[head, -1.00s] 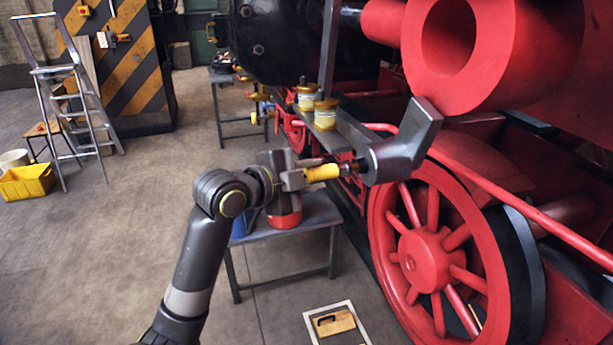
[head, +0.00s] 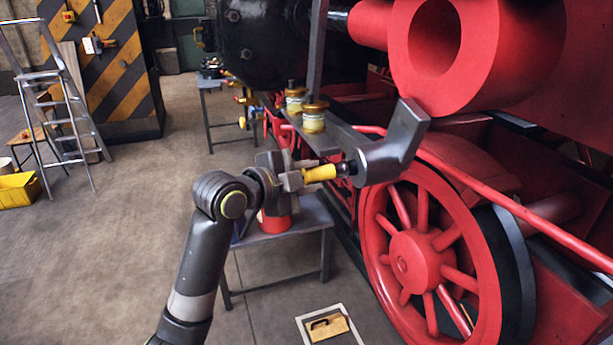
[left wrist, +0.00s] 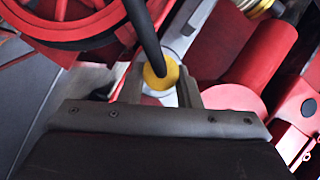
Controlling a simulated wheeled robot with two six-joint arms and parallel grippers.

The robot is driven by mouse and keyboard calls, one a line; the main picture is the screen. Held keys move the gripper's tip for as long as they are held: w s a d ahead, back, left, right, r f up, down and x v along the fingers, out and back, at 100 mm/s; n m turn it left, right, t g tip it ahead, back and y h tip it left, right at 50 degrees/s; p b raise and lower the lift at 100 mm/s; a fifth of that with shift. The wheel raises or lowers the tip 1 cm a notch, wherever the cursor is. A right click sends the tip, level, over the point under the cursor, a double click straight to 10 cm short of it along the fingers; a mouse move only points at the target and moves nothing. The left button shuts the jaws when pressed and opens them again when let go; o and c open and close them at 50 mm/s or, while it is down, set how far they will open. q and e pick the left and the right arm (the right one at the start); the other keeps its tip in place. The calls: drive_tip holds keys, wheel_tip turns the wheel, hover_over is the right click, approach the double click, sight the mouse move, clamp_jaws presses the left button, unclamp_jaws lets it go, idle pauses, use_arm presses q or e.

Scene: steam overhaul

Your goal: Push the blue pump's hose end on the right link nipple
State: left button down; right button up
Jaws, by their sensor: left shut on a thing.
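My left gripper (head: 300,178) is shut on the yellow hose end (head: 320,173), which points right at the grey link (head: 395,152) beside the red wheel. A dark piece, perhaps the nipple (head: 346,168), lies between the yellow grip and the link. I cannot tell whether the hose end is over it or only touching it. In the left wrist view the yellow hose end (left wrist: 160,76) sits between the fingers, with a dark hose (left wrist: 143,35) running up from it. The blue pump is almost wholly hidden behind my left arm. My right gripper is not in view.
A small grey table (head: 300,232) with a red can (head: 274,224) stands below the gripper. Brass-topped cups (head: 313,117) stand on a ledge behind the link.

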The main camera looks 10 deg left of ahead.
use_arm(q)
drive_tip(key=c, duration=1)
unclamp_jaws()
drive_tip(key=shift+d, duration=0.15)
drive_tip(key=shift+o, duration=0.2)
drive_tip(key=b+v, duration=0.3)
drive_tip(key=v, duration=1.4)
drive_tip(key=shift+s, duration=0.2)
